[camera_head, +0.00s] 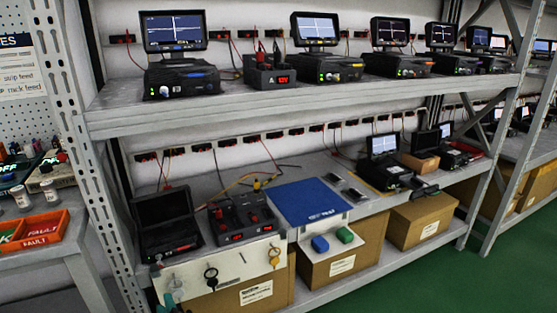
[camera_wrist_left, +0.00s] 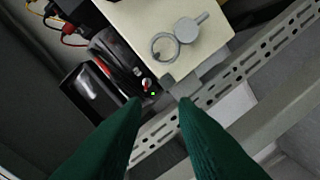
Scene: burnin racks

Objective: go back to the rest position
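My left gripper (camera_head: 170,301) barely shows at the bottom left of the head view, in front of the cream panel on the lower shelf's front. In the left wrist view the two green fingers of my left gripper (camera_wrist_left: 160,102) stand apart with nothing between them. Beyond the fingertips are the perforated shelf rail and a grey tag with a ring (camera_wrist_left: 178,40) on the cream panel (camera_wrist_left: 150,18). My right gripper is in neither view.
A two-tier metal rack (camera_head: 300,101) holds instruments. Cardboard boxes (camera_head: 423,218) sit below. A red bin (camera_head: 38,231) is at left. Green floor (camera_head: 445,275) is clear at right.

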